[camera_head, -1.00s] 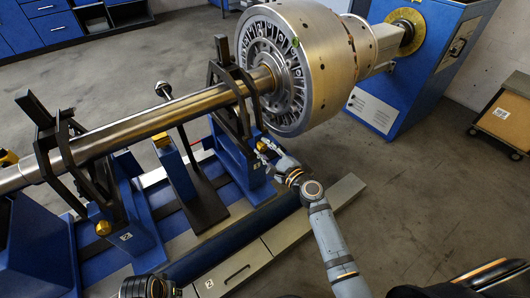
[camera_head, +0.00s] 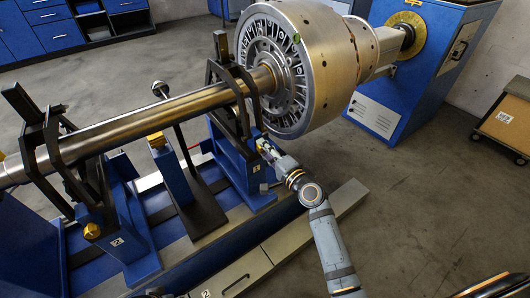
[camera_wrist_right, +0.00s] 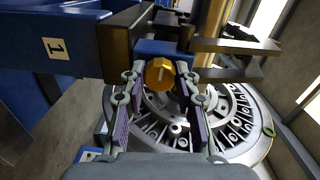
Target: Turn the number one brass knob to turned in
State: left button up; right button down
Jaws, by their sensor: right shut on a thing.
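The number one brass knob (camera_wrist_right: 159,74) is a round yellow-gold knob with a pale line on its face, on the blue support marked 1 (camera_wrist_right: 56,48). In the right wrist view it sits between the fingers of my right gripper (camera_wrist_right: 161,84), which is shut on it. In the head view my right gripper (camera_head: 264,147) reaches the right side of the blue support (camera_head: 234,160) beside the rotor, and its fingers hide the knob there. My left gripper is not in view.
The large metal rotor (camera_head: 320,60) stands just behind my right gripper, with its shaft (camera_head: 150,123) running left through black brackets. Another brass knob (camera_head: 92,231) is on the support marked 2 (camera_head: 117,241). Open floor (camera_head: 420,210) lies to the right.

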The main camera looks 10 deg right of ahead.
jog(key=shift+f+n, duration=0.1)
jog(key=shift+n, duration=0.4)
jog(key=c, duration=1)
grip_release()
jog(key=v, duration=1.2)
